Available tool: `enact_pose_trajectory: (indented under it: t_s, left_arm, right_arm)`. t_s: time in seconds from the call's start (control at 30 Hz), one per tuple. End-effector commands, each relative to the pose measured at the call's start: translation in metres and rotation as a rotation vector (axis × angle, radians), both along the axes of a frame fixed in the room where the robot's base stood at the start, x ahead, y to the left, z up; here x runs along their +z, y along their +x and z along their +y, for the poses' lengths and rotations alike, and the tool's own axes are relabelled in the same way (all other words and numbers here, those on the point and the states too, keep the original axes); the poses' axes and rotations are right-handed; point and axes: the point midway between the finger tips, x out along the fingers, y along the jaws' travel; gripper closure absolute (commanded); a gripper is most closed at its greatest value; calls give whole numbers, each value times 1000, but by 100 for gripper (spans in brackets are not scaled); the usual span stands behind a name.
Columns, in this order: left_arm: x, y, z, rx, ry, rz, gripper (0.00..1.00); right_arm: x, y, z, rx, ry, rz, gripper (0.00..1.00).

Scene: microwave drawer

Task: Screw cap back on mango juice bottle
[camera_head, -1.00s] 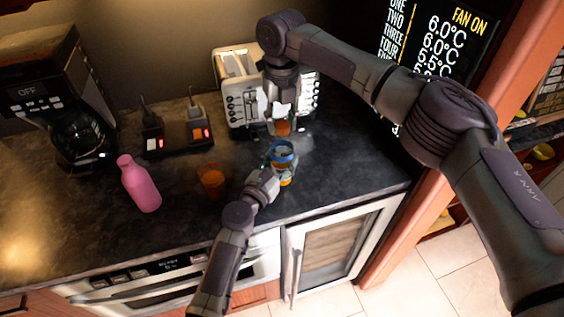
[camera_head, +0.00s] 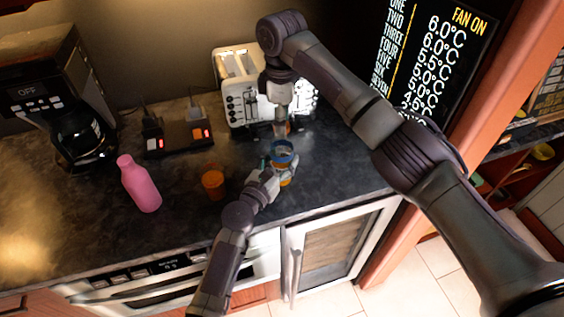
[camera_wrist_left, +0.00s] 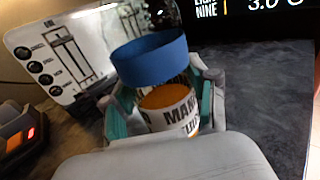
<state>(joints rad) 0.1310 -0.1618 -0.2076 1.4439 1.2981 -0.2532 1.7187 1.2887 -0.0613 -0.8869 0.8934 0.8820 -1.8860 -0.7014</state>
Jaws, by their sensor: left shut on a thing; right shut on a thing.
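The mango juice bottle (camera_head: 284,168) stands upright at the counter's front, held by my left gripper (camera_head: 276,172). In the left wrist view, green finger pads of the left gripper (camera_wrist_left: 160,103) close on both sides of the bottle (camera_wrist_left: 172,115). It has a white label, orange juice and a wide blue band (camera_wrist_left: 150,60); a clear glossy part rises above the band. My right gripper (camera_head: 281,124) points down above the bottle, shut on a small orange thing (camera_head: 282,130), apparently the cap. A small gap seems to separate it from the bottle top. The fingers partly hide it.
A white toaster (camera_head: 240,95) stands close behind. An orange cup (camera_head: 213,184) and a pink bottle (camera_head: 139,184) stand to the left. A power strip (camera_head: 180,140) and coffee maker (camera_head: 75,125) are farther left. The counter right of the bottle is clear.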

Motion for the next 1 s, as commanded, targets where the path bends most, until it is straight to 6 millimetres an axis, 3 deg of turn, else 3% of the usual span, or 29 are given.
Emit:
enact_pose_trajectory:
  t_s: [0.7, 1.0]
  left_arm:
    - [0, -1, -1, -3, 2, -1, 100]
    - [0, -1, -1, -2, 1, 0, 100]
  right_arm:
    - [-1, 1, -1, -1996, 1, 0, 100]
    - [-1, 1, -1, -2657, 2, -3, 100]
